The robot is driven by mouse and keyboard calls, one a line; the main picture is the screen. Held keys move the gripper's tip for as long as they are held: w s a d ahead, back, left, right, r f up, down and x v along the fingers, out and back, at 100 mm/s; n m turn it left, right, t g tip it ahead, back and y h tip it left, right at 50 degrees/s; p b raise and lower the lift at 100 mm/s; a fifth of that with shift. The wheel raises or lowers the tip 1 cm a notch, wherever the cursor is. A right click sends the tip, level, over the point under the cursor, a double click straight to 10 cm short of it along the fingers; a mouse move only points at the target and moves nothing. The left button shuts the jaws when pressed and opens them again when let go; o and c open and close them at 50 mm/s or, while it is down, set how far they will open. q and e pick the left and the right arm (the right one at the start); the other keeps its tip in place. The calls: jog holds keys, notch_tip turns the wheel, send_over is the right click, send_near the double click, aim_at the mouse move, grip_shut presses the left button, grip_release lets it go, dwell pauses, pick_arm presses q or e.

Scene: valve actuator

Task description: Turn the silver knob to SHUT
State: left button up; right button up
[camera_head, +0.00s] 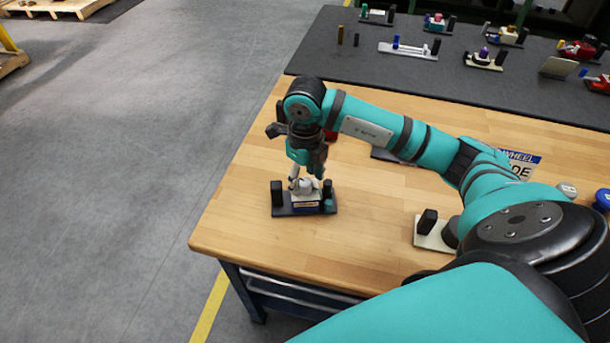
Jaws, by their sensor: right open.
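The silver knob (305,185) sits on top of a small valve actuator with a white and blue body (306,200). The actuator stands on a dark base plate (287,212) with black posts at both ends, near the front left of the wooden table. My right gripper (306,178) points down directly over the knob, with its fingers open around or just above it. I cannot tell whether the fingers touch the knob. The knob's SHUT marking is too small to read. My left gripper is not in view.
The wooden table (240,215) has free room around the actuator. A white base with a black post (428,225) stands to the right, partly behind my arm. A dark mat (340,65) at the back holds several other valve fixtures. The table's left edge is close.

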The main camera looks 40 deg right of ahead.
jog(key=shift+f, duration=0.25)
grip_shut()
jog(key=shift+f+n+b, duration=0.1)
jog(key=shift+n+b, duration=0.5)
jog(key=shift+b, duration=0.2)
jog(key=n+b, duration=0.3)
jog(key=shift+f, duration=0.1)
jog(key=shift+n+b, duration=0.4)
jog(key=shift+b, duration=0.1)
jog(key=shift+r, duration=0.25)
dwell(0.3)
grip_release()
